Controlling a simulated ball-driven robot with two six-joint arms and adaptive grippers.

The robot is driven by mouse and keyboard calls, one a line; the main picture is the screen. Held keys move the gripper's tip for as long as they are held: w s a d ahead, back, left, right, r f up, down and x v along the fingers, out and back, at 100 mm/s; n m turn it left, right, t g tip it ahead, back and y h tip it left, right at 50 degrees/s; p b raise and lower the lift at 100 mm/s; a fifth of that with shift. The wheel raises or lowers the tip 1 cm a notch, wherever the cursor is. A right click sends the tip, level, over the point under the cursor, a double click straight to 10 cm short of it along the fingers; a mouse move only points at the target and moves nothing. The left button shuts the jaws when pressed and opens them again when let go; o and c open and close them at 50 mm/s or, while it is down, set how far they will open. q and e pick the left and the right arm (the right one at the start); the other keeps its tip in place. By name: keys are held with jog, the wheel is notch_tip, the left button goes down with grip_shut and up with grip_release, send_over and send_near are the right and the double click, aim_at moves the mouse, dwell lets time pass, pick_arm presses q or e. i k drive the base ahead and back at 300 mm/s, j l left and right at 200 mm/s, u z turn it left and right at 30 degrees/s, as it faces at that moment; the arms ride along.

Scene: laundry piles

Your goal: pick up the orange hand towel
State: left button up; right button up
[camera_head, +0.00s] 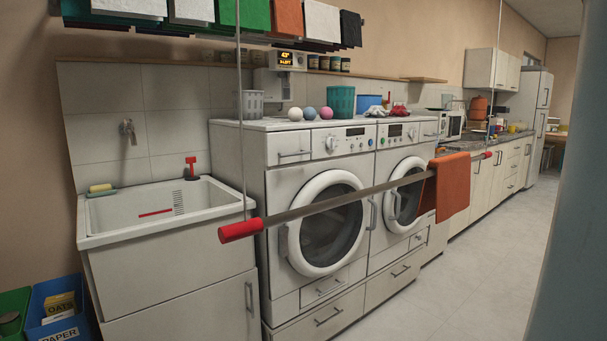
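An orange hand towel (452,187) hangs folded over a grey rod (340,199) with red end caps, near the rod's far right end. It hangs clear of the floor, in front of the right side of the washing machines. Another orange cloth (289,17) hangs among white, green and black cloths on the rack at the top. Neither of my grippers is in view.
Thin wires hold the rod in front of two white front-loading machines (318,224). A white sink (165,208) stands at left, with blue and green bins (46,301) below left. Floor (470,275) is clear at right; a grey-blue upright surface (572,220) fills the right edge.

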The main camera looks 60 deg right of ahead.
aim_at(448, 192)
jog(key=z, duration=2.65)
